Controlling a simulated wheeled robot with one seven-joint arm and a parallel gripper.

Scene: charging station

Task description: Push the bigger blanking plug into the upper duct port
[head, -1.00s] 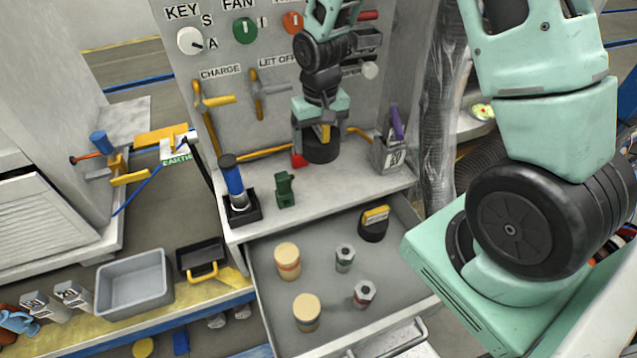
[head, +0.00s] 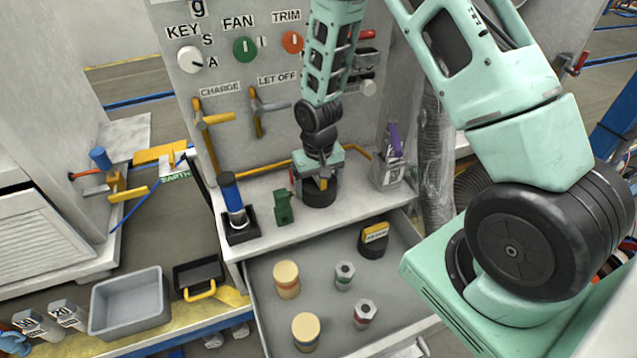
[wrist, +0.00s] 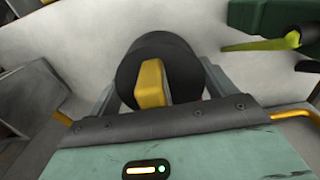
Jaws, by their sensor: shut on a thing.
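My gripper (head: 319,184) is shut on a round black plug (head: 319,196) with a yellow grip. In the wrist view the gripper (wrist: 158,88) has a finger on each side of the plug (wrist: 158,50), and its yellow grip (wrist: 152,82) lies between them. The plug is over the grey shelf near its front; I cannot tell whether it touches the shelf. A second black plug (head: 372,249) with a yellow labelled grip, seemingly smaller, sits in the open drawer. I cannot make out the upper duct port in either view.
The open drawer (head: 325,255) also holds two tan cylinders and two hex-topped pieces. A blue-handled tool (head: 234,195) and a green piece (head: 283,207) stand left on the shelf. A grey holder (head: 388,172) stands right, before a plastic-wrapped hose (head: 437,150). Control panel behind.

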